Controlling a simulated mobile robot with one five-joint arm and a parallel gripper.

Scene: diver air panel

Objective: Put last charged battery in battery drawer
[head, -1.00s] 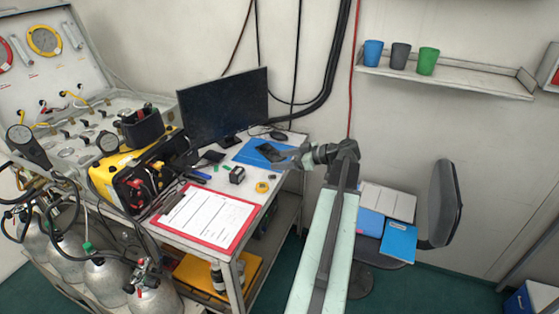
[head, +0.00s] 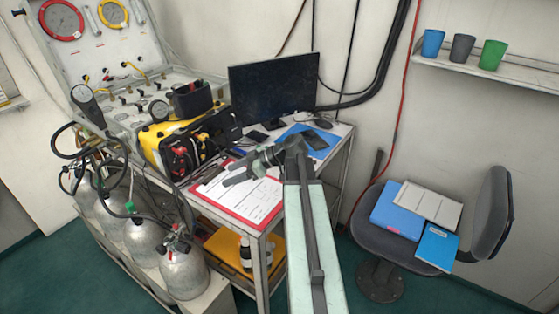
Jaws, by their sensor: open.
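I cannot pick out a charged battery or a battery drawer for certain. A yellow-and-black case (head: 155,140) with red and black fittings on its front stands at the left end of the desk (head: 338,150). My gripper (head: 236,171) is open, with nothing visible between its fingers. It is over the red clipboard (head: 272,213) with white paper, right of the case and apart from it. My gripper and arm cover the middle of the desk. A dark flat object (head: 314,139) lies on a blue sheet (head: 331,136) at the back right.
A monitor (head: 272,95) stands behind. Several grey cylinders (head: 183,268) with hoses stand at left below a gauge panel (head: 128,85). A yellow tray (head: 222,243) sits on the lower shelf. An office chair (head: 378,240) with folders stands right; the floor between is clear.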

